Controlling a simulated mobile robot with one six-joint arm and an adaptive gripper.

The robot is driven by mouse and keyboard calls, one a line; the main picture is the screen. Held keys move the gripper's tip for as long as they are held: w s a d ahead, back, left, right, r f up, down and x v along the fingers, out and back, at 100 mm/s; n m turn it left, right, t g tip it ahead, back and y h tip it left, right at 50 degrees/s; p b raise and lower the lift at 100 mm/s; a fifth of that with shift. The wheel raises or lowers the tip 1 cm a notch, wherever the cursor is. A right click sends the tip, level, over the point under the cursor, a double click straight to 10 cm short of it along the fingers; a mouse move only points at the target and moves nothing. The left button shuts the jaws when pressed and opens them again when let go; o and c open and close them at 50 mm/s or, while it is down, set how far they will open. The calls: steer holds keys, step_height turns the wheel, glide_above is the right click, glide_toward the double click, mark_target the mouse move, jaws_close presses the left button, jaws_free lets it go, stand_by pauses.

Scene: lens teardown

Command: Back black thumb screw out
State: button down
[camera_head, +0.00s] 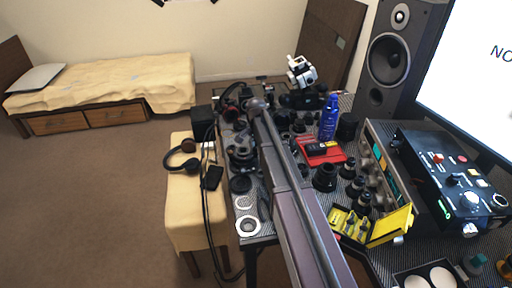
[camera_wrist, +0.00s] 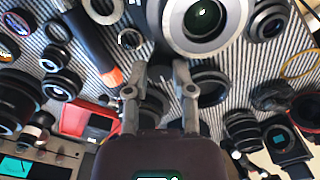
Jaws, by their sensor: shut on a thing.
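A large lens with a pale silver ring (camera_wrist: 207,22) and dark glass lies just beyond the fingertips, at the top of the picture. In the head view my arm runs over the table and hides the gripper and the screw.
Lens parts crowd the striped mat around the gripper. A red case (camera_head: 322,151), a blue bottle (camera_head: 329,118) and a yellow box (camera_head: 349,224) stand right of my arm. Headphones (camera_head: 183,157) lie on the cloth-covered bench to the left. Floor farther left is clear.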

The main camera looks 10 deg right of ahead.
steer(key=shift+n, duration=1)
steer(key=shift+c, duration=2.2)
jaws_free()
steer(key=shift+m, duration=0.3)
